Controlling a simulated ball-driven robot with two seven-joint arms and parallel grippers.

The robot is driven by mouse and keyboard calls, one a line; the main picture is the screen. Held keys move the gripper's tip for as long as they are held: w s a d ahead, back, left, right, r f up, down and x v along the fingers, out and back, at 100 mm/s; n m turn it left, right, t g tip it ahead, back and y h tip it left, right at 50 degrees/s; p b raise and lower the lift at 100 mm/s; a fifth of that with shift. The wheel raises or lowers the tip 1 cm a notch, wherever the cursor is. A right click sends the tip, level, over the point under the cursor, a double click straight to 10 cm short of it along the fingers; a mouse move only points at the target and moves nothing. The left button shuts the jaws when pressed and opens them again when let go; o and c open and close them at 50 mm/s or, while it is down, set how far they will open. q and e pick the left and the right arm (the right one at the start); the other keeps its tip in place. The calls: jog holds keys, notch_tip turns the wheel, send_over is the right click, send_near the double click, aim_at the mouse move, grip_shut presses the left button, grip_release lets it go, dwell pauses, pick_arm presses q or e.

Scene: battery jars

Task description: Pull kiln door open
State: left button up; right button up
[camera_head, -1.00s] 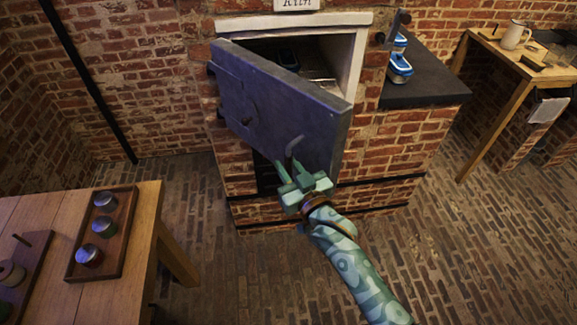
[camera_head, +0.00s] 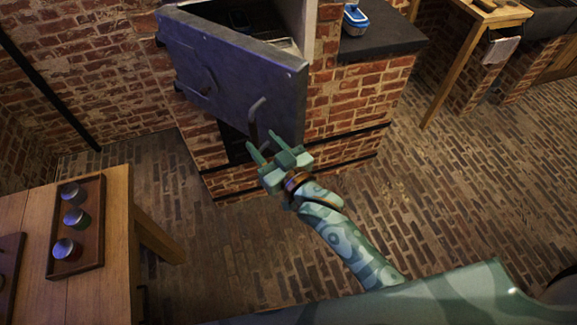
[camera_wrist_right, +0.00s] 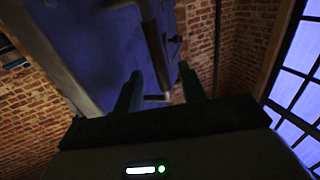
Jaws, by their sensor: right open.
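The kiln door (camera_head: 225,70) is a dark grey slab. It stands ajar, its right edge swung out from the pale kiln frame (camera_head: 309,25). A curved handle (camera_head: 256,118) hangs near the door's lower right. My right gripper (camera_head: 261,140) is open just below the handle in the head view. In the wrist view, my right gripper's fingers (camera_wrist_right: 160,75) stand apart on either side of the handle's lower part (camera_wrist_right: 155,40), with the bluish door (camera_wrist_right: 95,50) behind. I cannot tell whether they touch the handle. My left gripper is not in view.
A wooden table (camera_head: 118,220) with a tray (camera_head: 90,245) of several jars is at the left. A dark counter (camera_head: 385,42) with a blue-and-white container (camera_head: 355,20) adjoins the kiln on the right. The brick floor (camera_head: 440,210) at the right is clear.

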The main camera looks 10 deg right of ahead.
jog(key=p+v, duration=0.1)
jog(key=v, duration=1)
jog(key=shift+s, duration=0.2)
jog(key=shift+d+r, duration=0.1)
